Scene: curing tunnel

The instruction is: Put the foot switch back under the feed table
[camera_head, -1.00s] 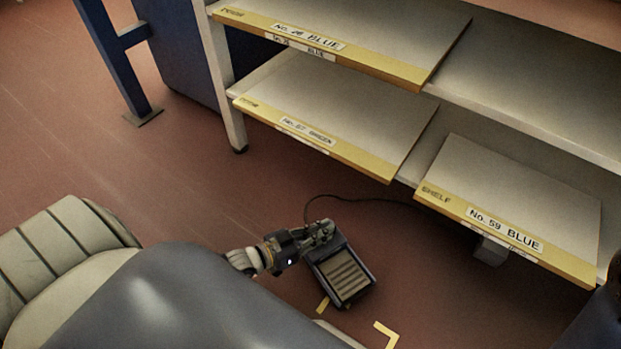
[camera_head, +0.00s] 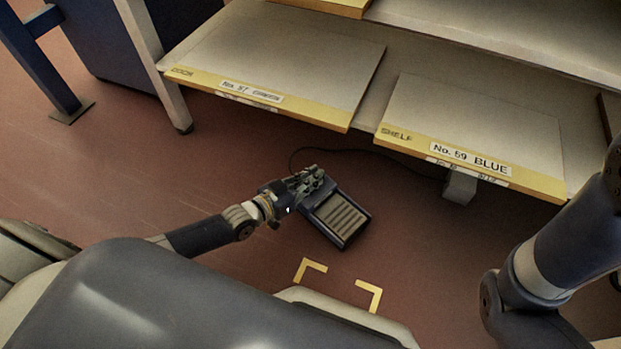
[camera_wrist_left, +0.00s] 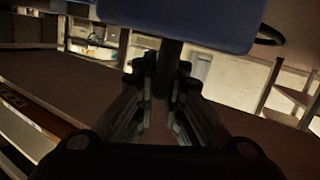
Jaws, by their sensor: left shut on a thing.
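The foot switch (camera_head: 343,219) is a dark box with a ribbed, light pedal. It is in the head view between the yellow floor marks and the shelving. My left gripper (camera_head: 312,181) is shut at its far left end. In the left wrist view, the fingers (camera_wrist_left: 163,88) close around a dark bar (camera_wrist_left: 173,66) below a blue-grey body (camera_wrist_left: 185,18). I cannot tell whether the switch touches the floor. Its thin cable (camera_head: 385,152) runs right toward the lower shelves. My right arm shows at the right, but its gripper is out of view.
Yellow corner marks (camera_head: 371,296) lie on the red floor in front of the switch. Shelves with yellow front edges, one labelled No. 59 BLUE (camera_head: 471,159), overhang the floor behind. A white leg (camera_head: 155,70) and blue frame (camera_head: 42,55) stand left. Floor to the left is clear.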

